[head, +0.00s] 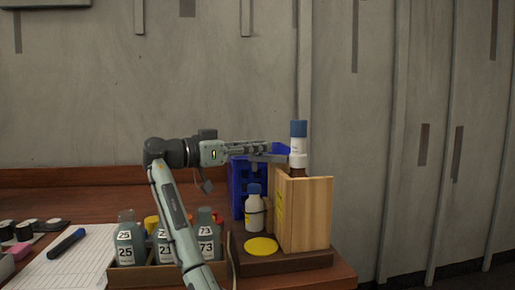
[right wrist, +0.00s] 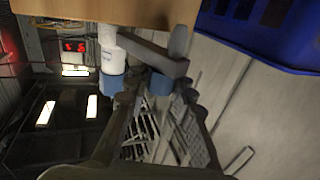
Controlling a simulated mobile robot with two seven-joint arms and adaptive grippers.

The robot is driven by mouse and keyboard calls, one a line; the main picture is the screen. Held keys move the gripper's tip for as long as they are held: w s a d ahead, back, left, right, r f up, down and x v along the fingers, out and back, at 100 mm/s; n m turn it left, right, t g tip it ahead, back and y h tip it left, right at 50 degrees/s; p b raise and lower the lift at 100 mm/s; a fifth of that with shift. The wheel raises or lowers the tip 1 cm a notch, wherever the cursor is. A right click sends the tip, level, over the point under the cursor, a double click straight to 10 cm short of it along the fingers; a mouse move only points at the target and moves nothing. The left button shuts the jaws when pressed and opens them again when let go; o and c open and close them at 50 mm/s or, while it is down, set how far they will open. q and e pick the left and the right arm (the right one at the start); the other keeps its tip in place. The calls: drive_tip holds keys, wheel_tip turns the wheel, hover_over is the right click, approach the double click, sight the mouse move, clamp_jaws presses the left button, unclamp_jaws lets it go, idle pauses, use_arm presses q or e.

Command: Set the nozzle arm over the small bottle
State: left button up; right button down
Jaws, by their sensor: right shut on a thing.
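The small bottle (head: 254,210) is white with a blue cap. It stands upright on a dark base (head: 290,262), left of a wooden stand (head: 305,215). A white bottle (head: 298,145) with a blue top rises above the stand; it also shows in the right wrist view (right wrist: 107,48). The grey nozzle arm (head: 268,158) reaches left from the stand's top, higher than the small bottle's cap; it also shows in the right wrist view (right wrist: 150,54). My right gripper (head: 280,152) is shut on the nozzle arm; the fingers partly hide the contact. My left gripper is not in view.
A blue crate (head: 238,188) stands behind the small bottle. A yellow disc (head: 261,246) lies before it on the base. Several numbered bottles stand in a tray (head: 128,278) to the left. A marker (head: 66,243) lies on paper at far left.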

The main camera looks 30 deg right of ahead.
drive_tip(key=c, duration=1.3)
unclamp_jaws()
drive_tip(key=shift+o, duration=0.2)
drive_tip(key=shift+a, duration=0.15)
drive_tip(key=a, duration=1.1)
drive_tip(key=shift+w+a, duration=0.4)
drive_tip(key=shift+w, duration=0.05)
